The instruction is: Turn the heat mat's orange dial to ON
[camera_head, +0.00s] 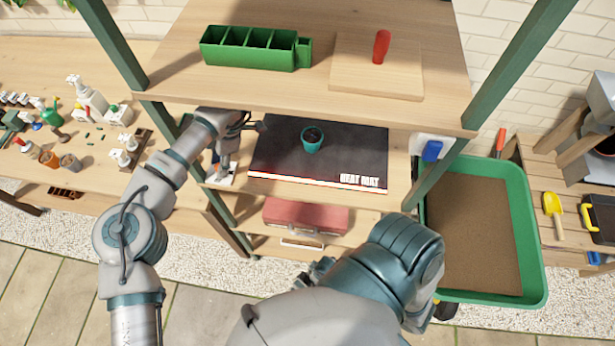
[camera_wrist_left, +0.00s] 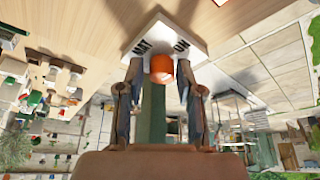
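The heat mat (camera_head: 275,155) is dark, with white lettering and a red-and-white front edge, and lies on the middle shelf. Its white dial box (camera_head: 219,178) is at the mat's left, partly hidden by my left gripper (camera_head: 224,160). In the left wrist view, the orange dial (camera_wrist_left: 162,68) sits on the white box (camera_wrist_left: 165,35), with dark lettering, "ON" on the right side. My left gripper (camera_wrist_left: 162,75) has one finger on each side of the dial, with small gaps showing. My right arm is folded low in front; dark parts beside it may be its gripper, fingers unclear.
A small teal pot (camera_head: 311,142) stands on the mat. A white plate with a blue part (camera_head: 432,151) is at the shelf's right. Above are a green divided tray (camera_head: 250,52) and a board (camera_head: 372,85) with a red object (camera_head: 381,46). Green posts flank the shelves.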

